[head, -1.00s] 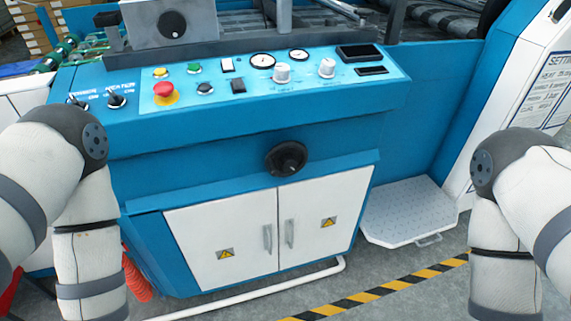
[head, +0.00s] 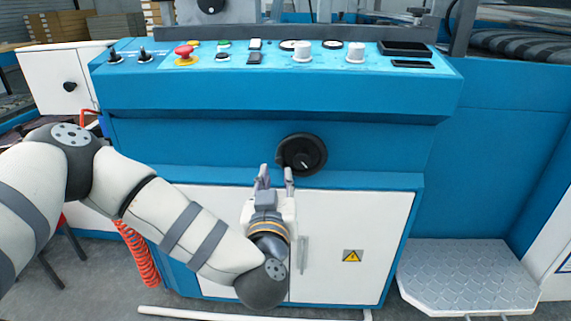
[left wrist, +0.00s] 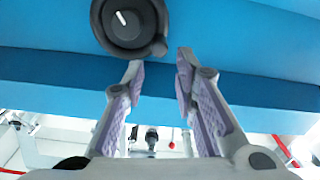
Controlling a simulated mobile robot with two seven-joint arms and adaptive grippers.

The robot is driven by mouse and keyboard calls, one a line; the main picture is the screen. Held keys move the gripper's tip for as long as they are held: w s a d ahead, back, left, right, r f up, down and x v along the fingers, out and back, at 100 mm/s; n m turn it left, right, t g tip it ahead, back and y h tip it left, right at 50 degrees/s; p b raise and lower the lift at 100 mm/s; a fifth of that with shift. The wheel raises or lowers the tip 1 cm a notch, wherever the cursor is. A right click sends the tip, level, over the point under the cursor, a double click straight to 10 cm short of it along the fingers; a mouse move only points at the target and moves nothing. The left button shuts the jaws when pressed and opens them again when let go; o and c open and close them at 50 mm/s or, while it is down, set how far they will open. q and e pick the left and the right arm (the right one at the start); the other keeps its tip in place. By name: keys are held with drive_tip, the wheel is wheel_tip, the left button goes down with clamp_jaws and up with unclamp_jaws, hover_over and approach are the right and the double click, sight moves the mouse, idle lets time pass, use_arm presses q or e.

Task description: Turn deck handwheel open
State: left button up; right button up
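A round black handwheel (head: 308,150) is mounted on the blue front of the machine, below the control panel. It has a white pointer mark on its hub and a small bump on its rim. It also shows in the left wrist view (left wrist: 124,20), at the top and partly cut off. My left gripper (head: 276,172) is just below and left of the wheel in the head view, fingers pointing up. In the left wrist view its fingers (left wrist: 160,62) are apart and empty, with the tips just under the wheel's rim. My right gripper is out of view.
The control panel (head: 390,76) with knobs and a red emergency button (head: 185,52) sits above the wheel. White cabinet doors (head: 375,225) with a handle are below. A metal step (head: 465,275) is at the lower right. Another black knob (head: 210,5) shows at the top.

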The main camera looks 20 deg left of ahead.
sight(279, 162)
use_arm(q)
drive_tip(key=b+x, duration=0.1)
drive_tip(key=x, duration=0.8)
drive_tip(key=shift+w, duration=0.3)
drive_tip(key=shift+c, duration=0.5)
drive_tip(key=shift+f, duration=0.1)
clamp_jaws()
